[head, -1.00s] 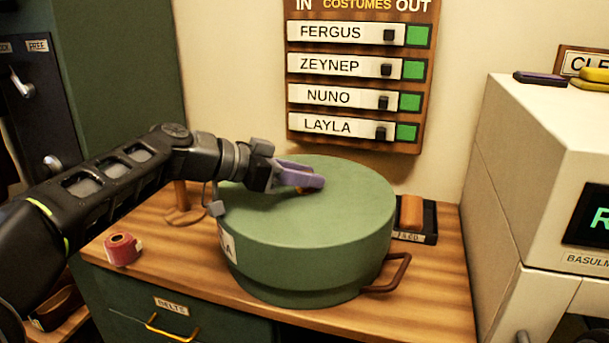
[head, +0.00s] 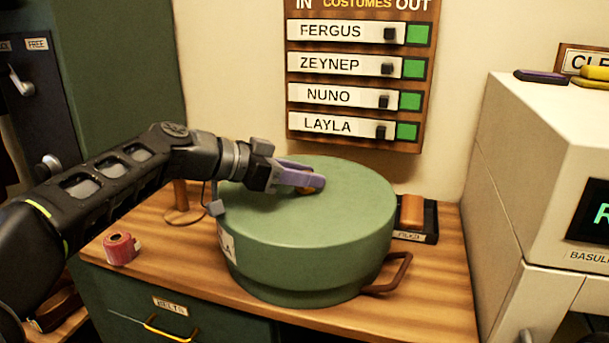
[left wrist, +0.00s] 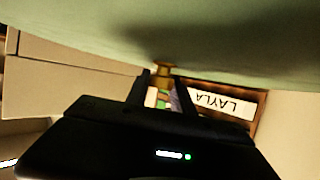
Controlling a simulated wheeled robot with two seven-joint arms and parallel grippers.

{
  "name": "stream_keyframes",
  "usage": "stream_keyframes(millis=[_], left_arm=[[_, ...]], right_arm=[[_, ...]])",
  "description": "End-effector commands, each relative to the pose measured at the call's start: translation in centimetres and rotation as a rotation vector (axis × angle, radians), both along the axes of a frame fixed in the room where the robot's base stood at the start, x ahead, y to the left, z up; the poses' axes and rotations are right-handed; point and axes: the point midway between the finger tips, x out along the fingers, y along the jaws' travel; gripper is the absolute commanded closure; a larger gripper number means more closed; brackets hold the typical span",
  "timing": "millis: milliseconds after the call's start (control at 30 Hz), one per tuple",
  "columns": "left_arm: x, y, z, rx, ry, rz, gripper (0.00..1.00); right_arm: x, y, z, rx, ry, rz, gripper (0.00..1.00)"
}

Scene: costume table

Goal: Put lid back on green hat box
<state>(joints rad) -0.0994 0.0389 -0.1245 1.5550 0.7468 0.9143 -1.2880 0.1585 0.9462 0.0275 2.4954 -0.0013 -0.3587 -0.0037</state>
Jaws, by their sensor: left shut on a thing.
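The green hat box (head: 300,297) stands on the wooden table top, with only a narrow band of its base showing. The wide green lid (head: 350,205) is over it, roughly level, its skirt around the top of the box. Whether it is fully seated I cannot tell. My left gripper (head: 304,184) reaches in from the left above the lid and is shut on its small brass knob (head: 307,191). The left wrist view shows the knob (left wrist: 165,66) between the fingertips, against the green lid (left wrist: 220,40). My right gripper is out of view.
A red tape roll (head: 121,248) lies left of the box. A brown handle (head: 390,275) sticks out at the box's lower right. An orange-topped block on a dark pad (head: 412,212) is behind right. A white machine (head: 535,170) stands at the right, the costume board (head: 360,75) behind.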

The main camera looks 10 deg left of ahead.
Motion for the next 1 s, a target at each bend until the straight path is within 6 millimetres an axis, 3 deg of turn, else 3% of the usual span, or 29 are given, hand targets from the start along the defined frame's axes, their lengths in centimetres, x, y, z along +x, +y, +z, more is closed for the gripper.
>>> stream_keyframes(millis=[967, 1000], left_arm=[[0.00, 0.00, 0.00, -0.001, -0.001, 0.000, 1.00], [0.00, 0.00, 0.00, -0.001, -0.001, 0.000, 0.70]], right_arm=[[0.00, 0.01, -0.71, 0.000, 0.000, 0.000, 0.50], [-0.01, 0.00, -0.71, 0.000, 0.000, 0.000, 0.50]])
